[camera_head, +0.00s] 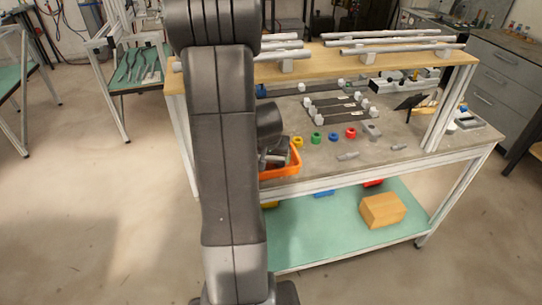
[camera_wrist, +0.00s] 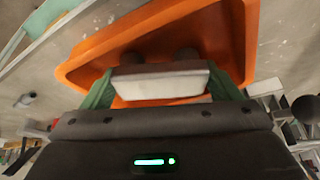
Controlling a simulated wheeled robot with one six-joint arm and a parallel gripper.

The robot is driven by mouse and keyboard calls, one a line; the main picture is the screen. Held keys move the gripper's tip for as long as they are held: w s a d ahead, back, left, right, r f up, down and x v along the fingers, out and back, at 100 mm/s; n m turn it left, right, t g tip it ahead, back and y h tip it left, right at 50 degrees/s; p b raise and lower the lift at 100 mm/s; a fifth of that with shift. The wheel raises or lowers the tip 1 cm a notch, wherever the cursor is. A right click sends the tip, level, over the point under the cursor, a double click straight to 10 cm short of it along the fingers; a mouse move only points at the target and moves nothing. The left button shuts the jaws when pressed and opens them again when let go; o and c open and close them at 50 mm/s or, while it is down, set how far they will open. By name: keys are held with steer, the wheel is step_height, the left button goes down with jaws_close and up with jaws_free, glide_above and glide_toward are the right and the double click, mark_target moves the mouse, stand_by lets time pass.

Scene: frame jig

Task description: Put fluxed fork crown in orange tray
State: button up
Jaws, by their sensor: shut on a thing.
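The orange tray (camera_head: 292,167) sits on the bench's near left corner, partly hidden by my arm. In the wrist view its orange wall and rim (camera_wrist: 95,60) spread around and beyond my gripper (camera_wrist: 163,92). My gripper is shut, its green fingers on either side of a block-like piece with a pale front face and brown top, which I take to be the fork crown (camera_wrist: 160,82). Two dark round shapes show just behind it. The piece is over or inside the tray; I cannot tell whether it touches the bottom.
Yellow, green, blue and red rings (camera_head: 333,137) lie right of the tray, with small grey parts (camera_head: 348,156) nearby. Dark rods with white ends (camera_head: 340,108) lie farther back. An upper wooden shelf (camera_head: 300,69) carries metal tubes. A cardboard box (camera_head: 382,210) stands on the lower shelf.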

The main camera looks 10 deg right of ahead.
steer(key=shift+f, duration=0.1)
steer(key=o, duration=1.1)
steer(key=shift+c, duration=0.2)
steer(key=shift+s+r, duration=0.1)
steer(key=shift+r, duration=0.45)
steer(key=v, duration=0.4)
steer(key=s+a+b, duration=0.3)
steer(key=s+a, duration=0.1)
steer(key=s, duration=0.7)
steer(key=shift+s+a, duration=0.2)
steer(key=shift+s, duration=0.05)
